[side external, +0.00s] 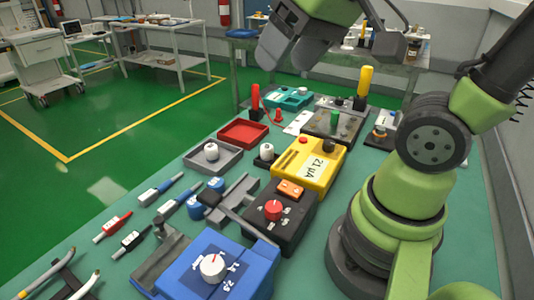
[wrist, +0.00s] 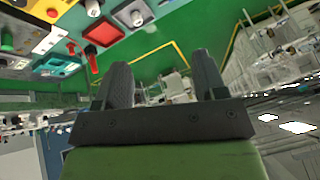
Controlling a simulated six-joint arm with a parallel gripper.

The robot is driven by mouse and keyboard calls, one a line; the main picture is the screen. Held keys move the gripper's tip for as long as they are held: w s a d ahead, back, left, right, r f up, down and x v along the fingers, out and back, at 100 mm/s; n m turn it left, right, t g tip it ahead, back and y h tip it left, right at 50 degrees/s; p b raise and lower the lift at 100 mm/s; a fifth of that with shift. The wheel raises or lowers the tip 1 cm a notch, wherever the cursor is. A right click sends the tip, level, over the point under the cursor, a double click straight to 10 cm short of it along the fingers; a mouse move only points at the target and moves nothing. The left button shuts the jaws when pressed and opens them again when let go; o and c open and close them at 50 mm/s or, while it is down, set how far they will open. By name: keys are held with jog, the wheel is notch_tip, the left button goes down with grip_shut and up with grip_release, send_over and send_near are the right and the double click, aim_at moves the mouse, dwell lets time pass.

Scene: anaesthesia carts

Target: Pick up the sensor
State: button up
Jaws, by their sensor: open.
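My gripper (side external: 292,58) is open and empty, high above the far part of the green bench. Its two dark fingers also show in the wrist view (wrist: 163,78), apart, with nothing between them. I cannot tell for certain which item is the sensor. A small white knob-like piece (side external: 211,151) sits in a grey tray (side external: 228,165). A similar white piece (side external: 267,151) on a dark base stands to its right. Several pen-like probes lie at the left front, among them a blue and white one (side external: 160,189) and a red one (side external: 113,226).
A yellow meter (side external: 322,172), a black box with a red knob (side external: 285,215) and a blue box (side external: 235,265) crowd the middle and front. An empty red tray (side external: 243,134) and upright red (side external: 255,98) and yellow (side external: 365,82) handles stand farther back.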

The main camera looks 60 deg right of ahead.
jog(key=w+d+f+n+g+h, duration=0.1)
jog(key=w+d+f+n+g, duration=0.1)
jog(key=w+d+f, duration=0.35)
jog(key=n+g, duration=0.3)
jog(key=g, duration=0.1)
send_over(267, 146)
notch_tip(267, 146, down, 16)
jog(key=shift+s+f, duration=0.1)
jog(key=shift+f, duration=3.25)
jog(key=c, duration=1.1)
